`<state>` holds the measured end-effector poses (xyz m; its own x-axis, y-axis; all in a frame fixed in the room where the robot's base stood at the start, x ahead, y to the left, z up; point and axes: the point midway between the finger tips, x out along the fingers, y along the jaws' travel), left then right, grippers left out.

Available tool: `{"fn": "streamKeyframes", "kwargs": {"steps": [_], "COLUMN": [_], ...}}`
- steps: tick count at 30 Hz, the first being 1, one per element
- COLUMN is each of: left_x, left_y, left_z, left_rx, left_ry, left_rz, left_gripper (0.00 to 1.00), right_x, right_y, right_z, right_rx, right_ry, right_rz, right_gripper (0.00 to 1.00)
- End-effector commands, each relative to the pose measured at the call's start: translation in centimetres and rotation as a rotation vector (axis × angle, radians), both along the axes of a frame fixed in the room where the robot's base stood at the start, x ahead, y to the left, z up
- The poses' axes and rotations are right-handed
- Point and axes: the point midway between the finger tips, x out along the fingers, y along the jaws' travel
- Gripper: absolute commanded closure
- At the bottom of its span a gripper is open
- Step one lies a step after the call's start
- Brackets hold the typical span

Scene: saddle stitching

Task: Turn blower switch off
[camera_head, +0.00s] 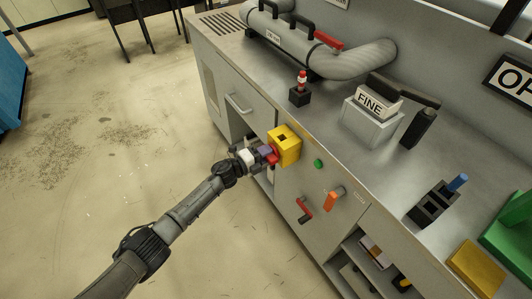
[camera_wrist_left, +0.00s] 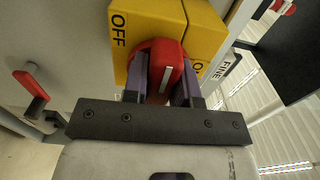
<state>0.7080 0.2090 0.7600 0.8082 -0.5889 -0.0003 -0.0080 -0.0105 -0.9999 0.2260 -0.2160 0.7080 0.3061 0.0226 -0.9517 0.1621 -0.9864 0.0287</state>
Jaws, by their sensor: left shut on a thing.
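The blower switch is a yellow box (camera_head: 285,146) on the front of the grey cabinet, with a red rotary knob. In the left wrist view the yellow box (camera_wrist_left: 190,22) carries the word OFF at its left and a partly covered label at its right. The red knob (camera_wrist_left: 163,58) has a white mark line that stands nearly upright in that view. My left gripper (camera_head: 268,153) is shut on the red knob, one finger on each side; it also shows in the left wrist view (camera_wrist_left: 160,80). My right gripper is not in view.
A green button (camera_head: 318,163), an orange handle (camera_head: 334,199) and a red handle (camera_head: 304,209) are on the cabinet front near the box. The counter holds a grey pipe (camera_head: 320,55), a block marked FINE (camera_head: 373,120) and a black holder (camera_head: 433,206). Open floor lies left.

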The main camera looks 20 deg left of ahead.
Motion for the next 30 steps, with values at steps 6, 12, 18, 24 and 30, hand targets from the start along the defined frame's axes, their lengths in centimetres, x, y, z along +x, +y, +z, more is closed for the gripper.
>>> {"fn": "streamKeyframes", "kwargs": {"steps": [6,12,18,24,30], "left_x": [0.0,0.0,0.0,-0.6,-3.2], "left_y": [0.0,0.0,0.0,0.5,2.4], "left_z": [0.0,0.0,0.0,0.0,0.2], "left_rx": [-0.006,-0.004,-0.003,-0.002,-0.001], "left_ry": [0.002,0.002,0.001,0.003,0.003], "left_rz": [0.000,0.000,0.000,0.001,0.001], "left_gripper": [0.73,0.54,0.49,0.49,0.49], "right_x": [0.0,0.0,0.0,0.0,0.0], "right_y": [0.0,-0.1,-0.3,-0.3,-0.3], "right_z": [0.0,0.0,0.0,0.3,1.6], "right_rx": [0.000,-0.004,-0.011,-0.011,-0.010], "right_ry": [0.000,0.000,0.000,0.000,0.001], "right_rz": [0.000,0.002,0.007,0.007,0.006], "right_gripper": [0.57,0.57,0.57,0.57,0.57]}}
